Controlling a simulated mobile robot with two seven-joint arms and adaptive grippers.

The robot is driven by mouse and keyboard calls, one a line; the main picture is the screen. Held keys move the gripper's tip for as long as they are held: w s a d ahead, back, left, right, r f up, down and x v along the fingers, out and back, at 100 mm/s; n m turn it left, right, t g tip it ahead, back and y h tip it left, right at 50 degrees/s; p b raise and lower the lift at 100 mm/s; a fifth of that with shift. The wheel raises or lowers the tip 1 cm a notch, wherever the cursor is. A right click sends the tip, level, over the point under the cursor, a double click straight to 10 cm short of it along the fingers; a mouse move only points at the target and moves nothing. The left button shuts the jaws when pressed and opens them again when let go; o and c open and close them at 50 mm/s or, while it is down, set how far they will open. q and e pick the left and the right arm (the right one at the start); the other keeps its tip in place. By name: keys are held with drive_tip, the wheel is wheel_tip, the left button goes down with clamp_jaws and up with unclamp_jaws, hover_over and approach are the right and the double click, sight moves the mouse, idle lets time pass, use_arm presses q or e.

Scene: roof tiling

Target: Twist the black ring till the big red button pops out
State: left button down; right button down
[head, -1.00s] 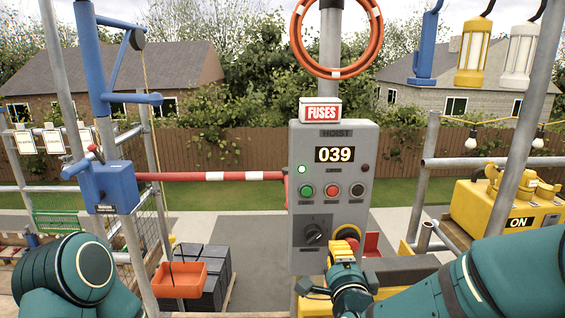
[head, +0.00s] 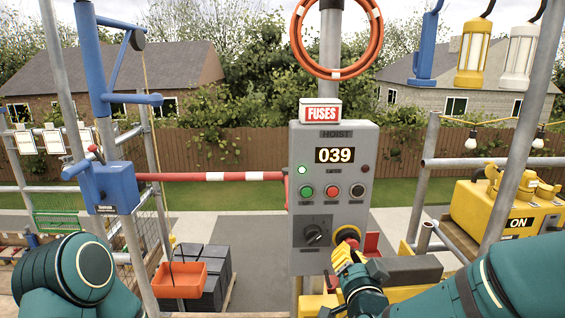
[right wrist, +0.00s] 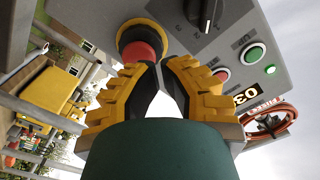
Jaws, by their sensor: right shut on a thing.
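The big red button (right wrist: 140,52) sits in a yellow round base (right wrist: 125,32) at the lower right of the grey hoist panel. A dark ring (right wrist: 128,42) shows around it in the right wrist view. In the head view the yellow base (head: 347,232) shows just above my right gripper (head: 342,256). In the right wrist view that gripper (right wrist: 161,70) has its yellow-padded fingers drawn together at the button's edge, shut on the black ring; the fingers hide the exact contact. My left gripper is out of view.
The grey panel (head: 297,250) has a black rotary knob (head: 313,235), several small buttons and a lit 039 display (head: 335,155). A red and white bar (head: 220,176) runs to its left. A yellow machine (head: 475,210) stands right.

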drive_tip(key=n, duration=0.2)
drive_tip(key=d+n, duration=0.1)
drive_tip(key=shift+n, duration=0.4)
drive_tip(key=n, duration=0.2)
drive_tip(key=d+n, duration=0.1)
drive_tip(key=shift+n, duration=0.4)
drive_tip(key=n, duration=1.8)
approach(364, 230)
drive_tip(key=w, duration=0.5)
drive_tip(key=shift+w+f+p, duration=0.25)
drive_tip(key=shift+w+p, duration=0.05)
drive_tip(key=shift+p, duration=0.1)
drive_tip(key=shift+w+a, duration=0.1)
drive_tip(key=shift+w, duration=0.6)
drive_tip(key=shift+w+r, duration=0.1)
drive_tip(key=shift+r, duration=0.05)
drive_tip(key=shift+w, duration=0.1)
